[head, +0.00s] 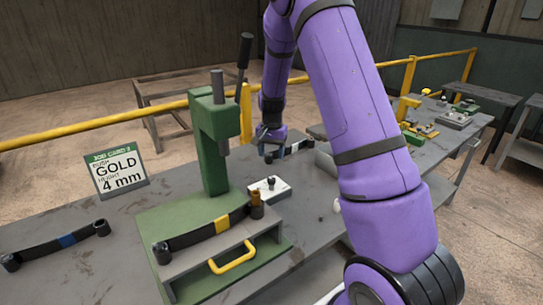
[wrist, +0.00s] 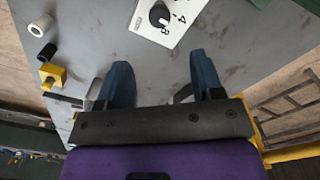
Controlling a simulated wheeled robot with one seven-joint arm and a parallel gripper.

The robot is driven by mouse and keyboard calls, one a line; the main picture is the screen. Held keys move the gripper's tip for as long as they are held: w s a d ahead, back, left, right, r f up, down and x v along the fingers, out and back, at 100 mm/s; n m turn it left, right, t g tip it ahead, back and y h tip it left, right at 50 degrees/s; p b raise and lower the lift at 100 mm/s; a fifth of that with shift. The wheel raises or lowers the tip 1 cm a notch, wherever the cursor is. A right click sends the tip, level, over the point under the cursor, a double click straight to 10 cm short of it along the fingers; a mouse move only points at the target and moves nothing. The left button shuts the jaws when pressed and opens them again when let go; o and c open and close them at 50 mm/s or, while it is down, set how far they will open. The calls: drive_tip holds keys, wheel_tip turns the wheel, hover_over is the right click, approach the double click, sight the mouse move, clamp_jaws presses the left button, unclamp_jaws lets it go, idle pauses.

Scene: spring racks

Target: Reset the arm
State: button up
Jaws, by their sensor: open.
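My purple arm rises at the right of the head view and bends over. My gripper (head: 268,140) hangs down above the bench (head: 90,215), to the right of the green press (head: 213,130). In the wrist view my gripper (wrist: 163,78) has its two blue-grey fingers apart with nothing between them. A white plate with a dark knob and numbers (wrist: 162,24) lies on the bench beyond the fingertips. The same plate (head: 282,193) shows in the head view beside the press.
A blue-banded spring (head: 60,243) lies left. A card (head: 117,172) reads GOLD, 4 mm. A yellow rail (head: 60,137) runs behind.

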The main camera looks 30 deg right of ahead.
idle(0.4)
drive_tip(key=s+a+r+n+t, duration=0.1)
drive_tip(key=s+a+r+n, duration=0.1)
drive_tip(key=s+a+r, duration=0.6)
drive_tip(key=s+a+r+n+t, duration=0.1)
drive_tip(key=s+r+n+t, duration=0.3)
drive_tip(key=r, duration=0.8)
drive_tip(key=s+a+r+n, duration=0.1)
drive_tip(key=s+a+r, duration=0.1)
drive_tip(key=s, duration=0.5)
drive_tip(key=s+a+r+n, duration=0.1)
drive_tip(key=s+a+r, duration=0.1)
drive_tip(key=s, duration=0.6)
drive_tip(key=s+a+r+n, duration=0.2)
drive_tip(key=s, duration=0.5)
drive_tip(key=shift+s+r, duration=0.25)
drive_tip(key=shift+s, duration=0.1)
